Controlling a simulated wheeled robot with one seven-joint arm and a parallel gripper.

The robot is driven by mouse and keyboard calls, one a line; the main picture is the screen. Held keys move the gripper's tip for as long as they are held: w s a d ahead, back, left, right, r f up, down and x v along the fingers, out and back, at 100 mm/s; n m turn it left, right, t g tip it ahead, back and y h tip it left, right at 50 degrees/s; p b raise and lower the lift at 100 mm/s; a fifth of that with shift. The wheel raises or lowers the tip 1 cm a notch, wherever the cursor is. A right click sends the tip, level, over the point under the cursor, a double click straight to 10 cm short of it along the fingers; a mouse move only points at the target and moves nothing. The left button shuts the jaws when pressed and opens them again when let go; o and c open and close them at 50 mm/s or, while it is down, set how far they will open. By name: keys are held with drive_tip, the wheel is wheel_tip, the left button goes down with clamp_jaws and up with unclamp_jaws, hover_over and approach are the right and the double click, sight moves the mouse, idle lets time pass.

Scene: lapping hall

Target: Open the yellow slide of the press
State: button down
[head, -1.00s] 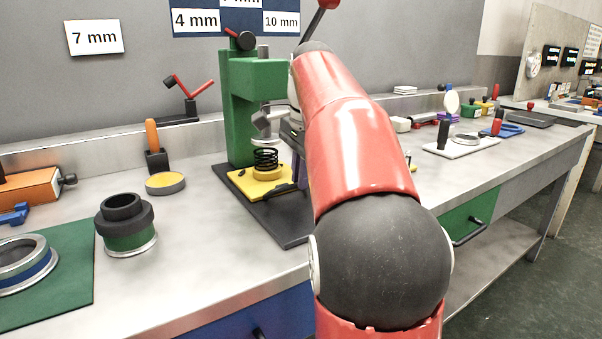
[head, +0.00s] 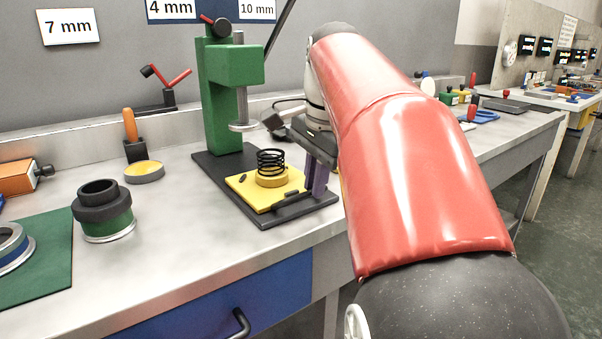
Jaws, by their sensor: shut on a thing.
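The press (head: 222,100) is a green frame on a dark base, with a grey ram (head: 242,108) hanging from its head. A black coil spring (head: 271,162) stands on a round yellow seat on the slide. My gripper (head: 316,182), with purple fingers, points down at the slide's right end and is shut on it. The exact part gripped is hidden by the fingers.
A green and black ringed cylinder (head: 103,212) and a shallow yellow-topped dish (head: 144,172) stand left of the press. A green mat (head: 45,270) lies at the front left. The bench between the press and the front edge is clear.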

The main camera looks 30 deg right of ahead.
drive_tip(key=c, duration=1.5)
unclamp_jaws()
drive_tip(key=shift+r, duration=0.1)
wheel_tip(320, 180, up, 8)
drive_tip(key=s+p, duration=0.1)
drive_tip(key=p, duration=0.1)
drive_tip(key=shift+s+f, duration=0.25)
drive_tip(key=shift+d, duration=0.1)
